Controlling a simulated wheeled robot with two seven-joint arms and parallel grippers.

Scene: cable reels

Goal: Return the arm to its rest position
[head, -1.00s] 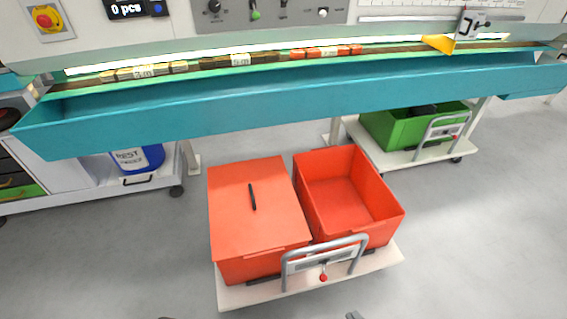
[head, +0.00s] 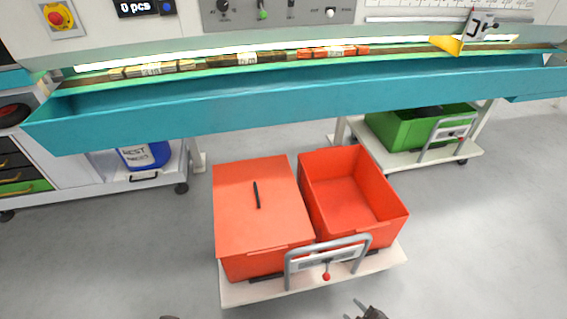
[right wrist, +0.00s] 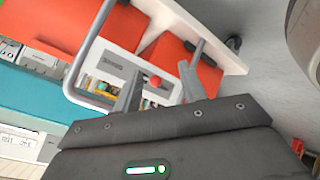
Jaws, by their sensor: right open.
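My right gripper (head: 362,308) shows at the bottom edge of the head view, in front of the cart and apart from it. In the right wrist view its two fingers (right wrist: 160,88) stand apart with nothing held between them. The cart's grey handle and red knob (right wrist: 154,81) lie beyond the fingers there. A small dark piece at the bottom edge of the head view, left of the cart, may be my left gripper (head: 170,317); its jaws are hidden.
A white cart (head: 240,293) carries a lidded red bin (head: 255,225) with a black bar on it and an open, empty red bin (head: 345,200). A teal trough (head: 290,100) spans above. A green bin (head: 405,130) stands behind right.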

